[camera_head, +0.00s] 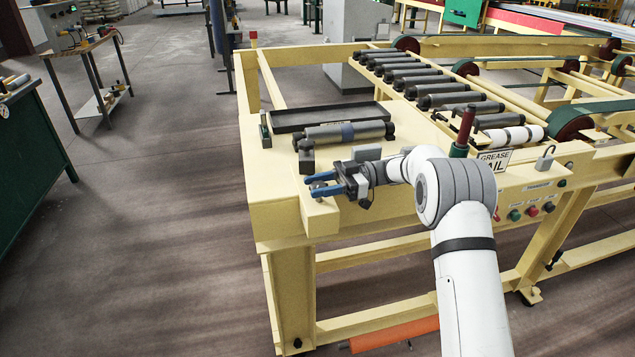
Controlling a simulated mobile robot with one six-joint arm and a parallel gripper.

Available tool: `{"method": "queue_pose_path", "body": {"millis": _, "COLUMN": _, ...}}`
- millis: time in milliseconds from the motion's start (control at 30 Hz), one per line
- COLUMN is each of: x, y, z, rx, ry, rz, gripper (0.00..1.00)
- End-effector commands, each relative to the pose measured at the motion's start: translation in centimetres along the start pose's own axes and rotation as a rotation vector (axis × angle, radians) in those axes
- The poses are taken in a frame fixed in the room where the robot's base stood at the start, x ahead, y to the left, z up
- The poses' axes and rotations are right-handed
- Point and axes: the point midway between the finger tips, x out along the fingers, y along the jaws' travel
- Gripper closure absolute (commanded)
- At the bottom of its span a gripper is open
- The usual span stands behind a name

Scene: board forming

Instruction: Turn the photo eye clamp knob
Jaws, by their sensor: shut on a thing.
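My gripper (312,185) reaches in from the right over the front left corner of the cream machine frame (275,215). Its two blue-tipped fingers are shut on a small part between them, at the place of the photo eye clamp knob. The fingers hide most of the knob, and its turn cannot be read. A small dark block on a post (306,157), which may be the photo eye, stands just behind the fingertips. It is apart from them.
A grey roller (325,136) lies behind my gripper, before a black tray (330,115). A grey box (366,152) sits close behind my wrist. Open floor lies left.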

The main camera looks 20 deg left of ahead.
Motion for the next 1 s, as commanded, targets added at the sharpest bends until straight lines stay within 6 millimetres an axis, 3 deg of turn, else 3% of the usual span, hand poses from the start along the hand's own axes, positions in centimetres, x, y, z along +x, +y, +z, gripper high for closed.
{"method": "queue_pose_path", "body": {"millis": 500, "x": 0.19, "y": -0.15, "z": 0.32, "rx": 0.008, "ry": -0.002, "rz": -0.026, "gripper": 0.83}}
{"method": "queue_pose_path", "body": {"millis": 533, "x": 0.20, "y": -0.15, "z": 0.32, "rx": 0.008, "ry": -0.002, "rz": -0.027, "gripper": 0.59}}
{"method": "queue_pose_path", "body": {"millis": 767, "x": 0.16, "y": -0.08, "z": 0.18, "rx": 0.004, "ry": -0.001, "rz": -0.023, "gripper": 0.40}}
{"method": "queue_pose_path", "body": {"millis": 1000, "x": 0.08, "y": -0.03, "z": 0.09, "rx": 0.002, "ry": -0.001, "rz": -0.021, "gripper": 0.39}}
